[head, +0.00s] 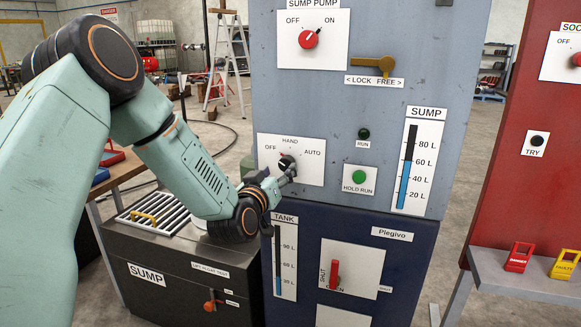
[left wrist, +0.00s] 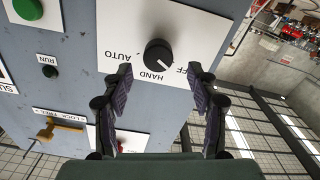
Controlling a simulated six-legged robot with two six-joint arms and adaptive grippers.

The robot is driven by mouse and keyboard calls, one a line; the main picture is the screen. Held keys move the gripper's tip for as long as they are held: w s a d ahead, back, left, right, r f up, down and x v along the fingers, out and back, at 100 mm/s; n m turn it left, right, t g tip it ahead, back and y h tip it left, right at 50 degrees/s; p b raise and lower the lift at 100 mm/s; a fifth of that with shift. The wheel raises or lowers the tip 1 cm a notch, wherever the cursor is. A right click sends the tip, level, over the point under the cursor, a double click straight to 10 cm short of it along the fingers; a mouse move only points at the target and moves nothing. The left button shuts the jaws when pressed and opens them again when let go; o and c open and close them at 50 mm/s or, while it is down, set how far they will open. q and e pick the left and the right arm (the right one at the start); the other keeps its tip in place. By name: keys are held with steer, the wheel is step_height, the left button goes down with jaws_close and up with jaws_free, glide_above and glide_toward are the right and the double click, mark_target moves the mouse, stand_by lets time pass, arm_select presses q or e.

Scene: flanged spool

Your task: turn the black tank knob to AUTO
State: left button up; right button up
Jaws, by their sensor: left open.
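The black knob (left wrist: 158,56) sits on a white plate (left wrist: 185,25) marked OFF, HAND and AUTO, which appears upside down in the left wrist view. Its white mark points to the lower right there, on the OFF side of HAND. In the head view the knob (head: 287,162) is partly hidden behind my left gripper (head: 283,176). My left gripper is open and empty, facing the plate. In the left wrist view its fingers (left wrist: 159,76) stand apart, one toward each side of the knob, with no visible contact. My right gripper is not in view.
A red SUMP PUMP knob (head: 309,39), a brass lever (head: 374,65) and a green HOLD RUN button (head: 359,177) are on the same grey panel. A red valve handle (head: 336,274) is below. A black SUMP box (head: 180,275) stands below my left arm.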

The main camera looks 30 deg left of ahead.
mark_target(285, 165)
arm_select(q)
steer(key=x, duration=0.4)
steer(key=shift+w+d+f+b, duration=0.15)
steer(key=shift+b, duration=0.2)
steer(key=shift+w+a, duration=0.3)
steer(key=shift+w, duration=0.25)
steer(key=shift+w+d, duration=0.15)
steer(key=c, duration=1.2)
